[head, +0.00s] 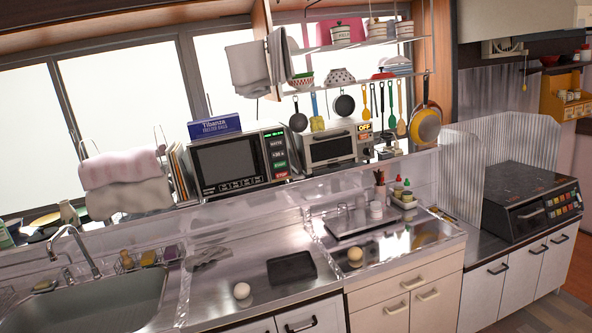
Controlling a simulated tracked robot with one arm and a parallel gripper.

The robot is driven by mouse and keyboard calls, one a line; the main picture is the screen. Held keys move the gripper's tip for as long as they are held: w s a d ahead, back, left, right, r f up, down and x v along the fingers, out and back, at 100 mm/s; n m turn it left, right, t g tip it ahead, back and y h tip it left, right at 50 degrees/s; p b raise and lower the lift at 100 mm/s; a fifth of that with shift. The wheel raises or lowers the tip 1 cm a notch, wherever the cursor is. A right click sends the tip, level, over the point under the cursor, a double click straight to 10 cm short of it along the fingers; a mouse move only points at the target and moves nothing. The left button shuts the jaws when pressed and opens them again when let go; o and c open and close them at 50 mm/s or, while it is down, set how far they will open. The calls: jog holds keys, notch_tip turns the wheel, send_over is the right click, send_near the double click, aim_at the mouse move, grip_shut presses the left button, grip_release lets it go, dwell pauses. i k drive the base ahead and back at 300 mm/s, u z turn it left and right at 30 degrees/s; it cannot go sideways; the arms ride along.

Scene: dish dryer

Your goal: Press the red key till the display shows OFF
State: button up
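Red keys show in more than one place, and I cannot tell which one the task means. The microwave (228,160) on the back shelf has a small red key (281,174) at the bottom right of its panel, below a green key (280,163). A dark display (273,134) with green characters is at the panel's top. A small oven (332,149) to its right has a display (364,127) that reads OFF. The dark cooker (527,203) at the right has several coloured keys, some red. My gripper is not in view.
The counter holds two pale round items (242,291) (355,254), a black tray (291,269) and a flat metal tray (358,221). The sink (95,297) is at the left. Pans and utensils hang above the small oven. Floor shows at the lower right.

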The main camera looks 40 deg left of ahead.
aim_at(282, 174)
jog(key=u, duration=0.45)
jog(key=i, duration=1.05)
jog(key=u, duration=0.8)
jog(key=k, duration=0.5)
jog(key=u, duration=0.2)
jog(key=i, duration=0.6)
jog(key=z, duration=0.1)
